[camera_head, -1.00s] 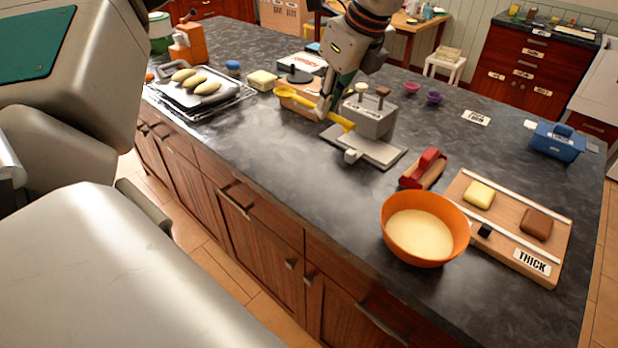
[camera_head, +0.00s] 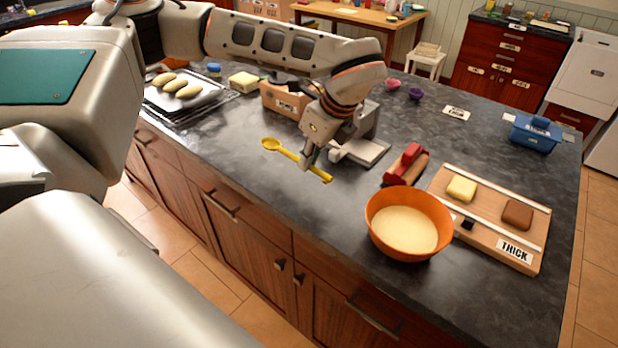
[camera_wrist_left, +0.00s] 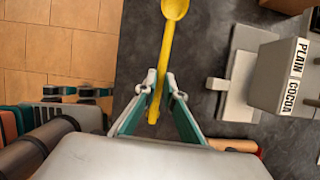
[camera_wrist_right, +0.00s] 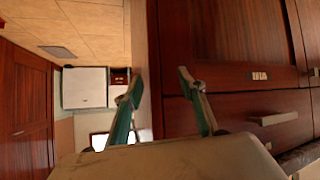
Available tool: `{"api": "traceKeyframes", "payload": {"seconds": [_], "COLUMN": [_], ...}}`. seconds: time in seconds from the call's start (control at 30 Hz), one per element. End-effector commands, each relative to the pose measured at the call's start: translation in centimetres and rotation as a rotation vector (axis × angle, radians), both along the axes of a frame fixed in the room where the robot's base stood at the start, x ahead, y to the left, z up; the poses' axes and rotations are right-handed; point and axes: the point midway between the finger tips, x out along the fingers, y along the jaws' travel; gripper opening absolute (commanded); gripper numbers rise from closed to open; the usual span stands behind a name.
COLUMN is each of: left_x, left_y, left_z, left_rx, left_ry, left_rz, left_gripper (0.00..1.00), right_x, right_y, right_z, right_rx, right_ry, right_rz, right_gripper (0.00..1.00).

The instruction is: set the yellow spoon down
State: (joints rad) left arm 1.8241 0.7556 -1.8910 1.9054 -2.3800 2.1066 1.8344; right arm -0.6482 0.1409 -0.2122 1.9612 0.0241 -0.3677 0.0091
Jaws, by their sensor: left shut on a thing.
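The yellow spoon (camera_head: 283,152) is over the dark countertop in the head view, its bowl toward the left and its handle end toward the lower right. My left gripper (camera_head: 308,163) is shut on its handle. In the left wrist view the spoon (camera_wrist_left: 166,45) runs up from between the fingertips of the left gripper (camera_wrist_left: 155,85), with its bowl at the top edge. I cannot tell whether the spoon touches the counter. My right gripper (camera_wrist_right: 160,90) is open and empty in the right wrist view, in front of dark red cabinet fronts.
A grey press (camera_head: 362,150) stands just right of the spoon; its PLAIN and COCOA labels show in the left wrist view. An orange bowl of batter (camera_head: 408,225) and a wooden board (camera_head: 490,250) are at the right. Bare counter (camera_head: 240,165) lies left of the spoon.

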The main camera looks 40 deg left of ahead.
Motion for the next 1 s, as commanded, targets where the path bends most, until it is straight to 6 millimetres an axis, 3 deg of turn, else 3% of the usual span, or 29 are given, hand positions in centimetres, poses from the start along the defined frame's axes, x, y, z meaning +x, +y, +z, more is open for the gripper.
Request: {"api": "traceKeyframes", "payload": {"seconds": [0.1, 0.33, 0.57, 0.97, 1.0], "left_x": [0.0, 0.0, 0.0, 0.0, 0.0], "left_y": [0.0, 0.0, 0.0, 0.0, 0.0], "left_z": [-1.7, -3.1, -6.1, -6.7, -6.6], "left_rx": [0.000, 0.000, 0.000, 0.000, 0.000], "left_ry": [0.001, 0.001, 0.001, -0.001, -0.001], "left_rz": [-0.001, -0.001, -0.001, 0.000, 0.000], "left_gripper": [0.00, 0.00, 0.00, 0.00, 0.17], "right_x": [0.1, 0.1, 0.1, 0.0, -0.1], "right_y": [0.0, 0.0, 0.0, 0.1, 0.1], "right_z": [0.3, 0.4, 0.5, -0.1, -0.1], "right_rx": [0.001, 0.001, 0.002, 0.001, 0.001], "right_ry": [-0.003, -0.004, -0.003, 0.001, 0.001], "right_rz": [0.000, 0.000, 0.000, -0.001, -0.001], "right_gripper": [0.40, 0.40, 0.40, 0.40, 0.40]}}
